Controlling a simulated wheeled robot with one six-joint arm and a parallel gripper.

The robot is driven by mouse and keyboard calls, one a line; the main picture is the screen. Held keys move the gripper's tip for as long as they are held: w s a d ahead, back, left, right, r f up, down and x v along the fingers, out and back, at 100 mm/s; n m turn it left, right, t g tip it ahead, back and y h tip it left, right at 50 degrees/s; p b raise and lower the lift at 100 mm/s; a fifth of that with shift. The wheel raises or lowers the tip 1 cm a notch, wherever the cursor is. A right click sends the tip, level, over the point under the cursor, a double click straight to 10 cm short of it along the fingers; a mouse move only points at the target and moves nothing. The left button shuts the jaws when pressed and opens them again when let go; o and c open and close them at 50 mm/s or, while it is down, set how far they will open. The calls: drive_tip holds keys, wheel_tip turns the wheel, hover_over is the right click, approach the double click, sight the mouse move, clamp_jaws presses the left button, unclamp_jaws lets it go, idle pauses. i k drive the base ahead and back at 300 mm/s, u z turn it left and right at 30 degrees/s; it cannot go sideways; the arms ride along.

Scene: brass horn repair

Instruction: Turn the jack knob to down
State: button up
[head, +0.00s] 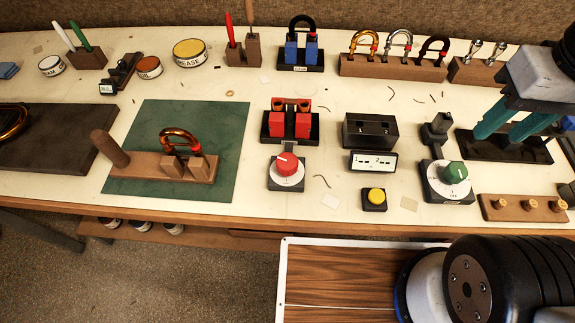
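Two dial knobs stand at the front of the bench, and I cannot read which one is the jack knob. A red knob (288,164) with a white pointer sits on a white dial in front of a red clamp fixture (290,122). A green knob (455,172) sits on a white dial in front of a small black post (437,130). The dial lettering is too small to read. My gripper (498,137) has two teal fingers, apart and empty, at the right over a black tray (535,152). It is to the right of and behind the green knob, touching neither knob.
A yellow button (376,195) and a display box (373,162) stand between the knobs. A wooden block with brass pegs (523,207) is at front right. Racks line the back.

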sight(286, 164)
drive_tip(key=k, duration=1.3)
drive_tip(key=u, duration=0.5)
drive_tip(key=i, duration=0.8)
drive_tip(key=z, duration=0.45)
